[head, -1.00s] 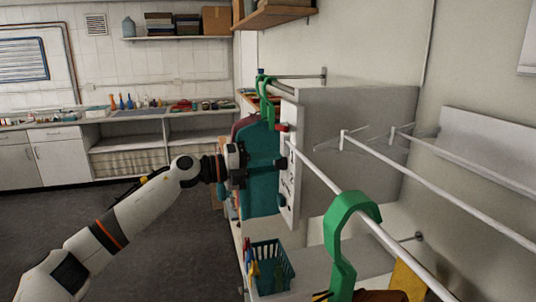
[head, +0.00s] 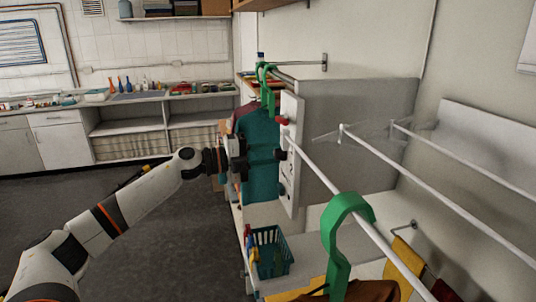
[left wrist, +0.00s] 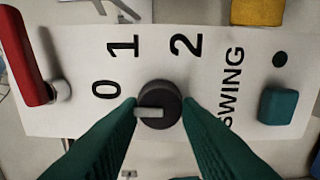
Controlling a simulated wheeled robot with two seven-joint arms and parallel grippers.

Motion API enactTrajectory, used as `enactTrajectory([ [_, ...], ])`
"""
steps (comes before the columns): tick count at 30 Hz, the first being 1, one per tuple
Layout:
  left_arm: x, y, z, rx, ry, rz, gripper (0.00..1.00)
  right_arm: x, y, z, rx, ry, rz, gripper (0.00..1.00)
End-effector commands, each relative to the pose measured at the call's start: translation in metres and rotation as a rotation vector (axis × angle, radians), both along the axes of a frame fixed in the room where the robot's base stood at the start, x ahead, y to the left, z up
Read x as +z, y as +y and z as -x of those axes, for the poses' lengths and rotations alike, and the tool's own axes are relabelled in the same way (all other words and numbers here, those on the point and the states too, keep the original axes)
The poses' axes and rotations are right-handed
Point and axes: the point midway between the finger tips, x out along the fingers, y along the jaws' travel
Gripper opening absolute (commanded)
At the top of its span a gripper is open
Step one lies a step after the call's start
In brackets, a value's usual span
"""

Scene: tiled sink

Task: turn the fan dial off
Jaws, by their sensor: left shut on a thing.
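The fan dial (left wrist: 160,104) is a round black knob with a pale grey pointer bar, on a white panel (left wrist: 70,112) marked 0, 1, 2 and SWING. The bar points left, on the side of the 0 and a little below it. My left gripper (left wrist: 160,112) has its green fingers shut on the dial, one on each side. In the head view the left gripper (head: 272,156) reaches from the left to the panel (head: 291,172), its fingers hard to separate from the teal garment (head: 257,130). My right gripper is out of view.
Rails with a green hanger (head: 345,215) cross the right foreground. A teal basket (head: 271,252) sits below. The floor (head: 140,225) at left is clear.

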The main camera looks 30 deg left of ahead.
Motion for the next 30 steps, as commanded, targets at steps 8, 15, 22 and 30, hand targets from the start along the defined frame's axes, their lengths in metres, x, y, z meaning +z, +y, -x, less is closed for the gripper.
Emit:
enactTrajectory([
  [8,0.000,0.000,0.000,0.001,-0.001,0.001,0.52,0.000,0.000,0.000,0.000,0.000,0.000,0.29],
  [15,0.000,0.000,0.000,0.000,0.000,0.000,0.52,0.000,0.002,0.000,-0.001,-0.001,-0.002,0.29],
  [22,-0.007,0.014,0.016,0.002,0.001,-0.005,0.52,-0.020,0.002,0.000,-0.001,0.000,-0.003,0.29],
  [30,-0.012,0.046,0.053,0.003,0.005,-0.006,0.52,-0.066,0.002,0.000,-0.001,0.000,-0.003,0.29],
])
